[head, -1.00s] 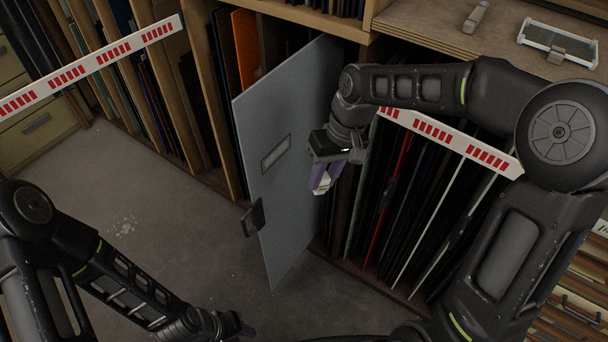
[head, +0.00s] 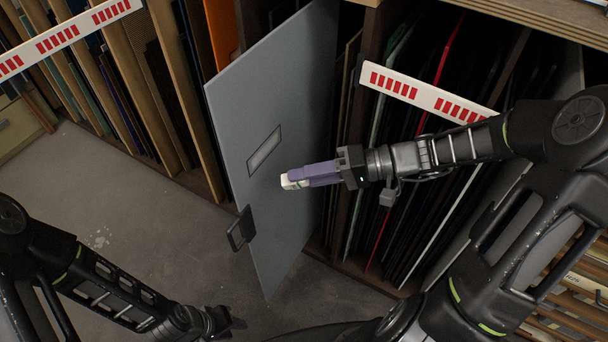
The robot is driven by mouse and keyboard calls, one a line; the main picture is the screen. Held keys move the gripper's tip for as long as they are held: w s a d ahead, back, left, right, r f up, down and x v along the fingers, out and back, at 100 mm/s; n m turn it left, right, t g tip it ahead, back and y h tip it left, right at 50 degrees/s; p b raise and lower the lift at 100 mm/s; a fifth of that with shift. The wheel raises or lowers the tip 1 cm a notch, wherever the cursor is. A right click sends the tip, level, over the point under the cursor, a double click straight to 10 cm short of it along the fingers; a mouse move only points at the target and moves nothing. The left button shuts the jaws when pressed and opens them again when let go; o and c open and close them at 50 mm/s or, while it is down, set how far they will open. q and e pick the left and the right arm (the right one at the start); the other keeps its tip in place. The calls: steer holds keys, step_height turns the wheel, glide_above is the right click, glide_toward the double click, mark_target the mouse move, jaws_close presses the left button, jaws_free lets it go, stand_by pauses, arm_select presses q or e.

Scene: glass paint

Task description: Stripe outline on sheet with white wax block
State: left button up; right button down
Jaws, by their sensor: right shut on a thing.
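The blue-grey sheet (head: 285,100) stands upright, jutting out of the wooden rack. A pale rectangle with a dark outline (head: 264,151) is on its face. A dark clamp-like piece (head: 241,229) sits on its lower left edge. My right gripper (head: 308,177), with purple fingers, is shut on the white wax block (head: 288,182). The block's end pokes out toward the sheet, just right of and below the outline. I cannot tell whether it touches the sheet. My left gripper (head: 222,322) is low near the bottom edge, over the floor; its fingers are dark and unclear.
The rack holds several upright sheets to both sides, including an orange one (head: 222,34) and a red-edged one (head: 447,52). White bars with red marks (head: 425,95) cross the rack at left and right. Grey floor (head: 150,225) is open at lower left.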

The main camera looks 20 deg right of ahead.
steer(key=shift+w, duration=0.1)
steer(key=shift+w+a+f+b, duration=0.15)
steer(key=shift+w+a+b, duration=0.25)
steer(key=shift+w+a, duration=0.45)
steer(key=shift+w+a+b, duration=0.45)
steer(key=shift+w+a, duration=0.65)
steer(key=shift+w, duration=0.3)
steer(key=shift+w+a, duration=0.35)
steer(key=shift+w, duration=0.05)
steer(key=shift+d, duration=0.1)
steer(key=shift+w+d+b, duration=0.3)
steer(key=shift+w+d, duration=0.75)
steer(key=shift+d, duration=0.3)
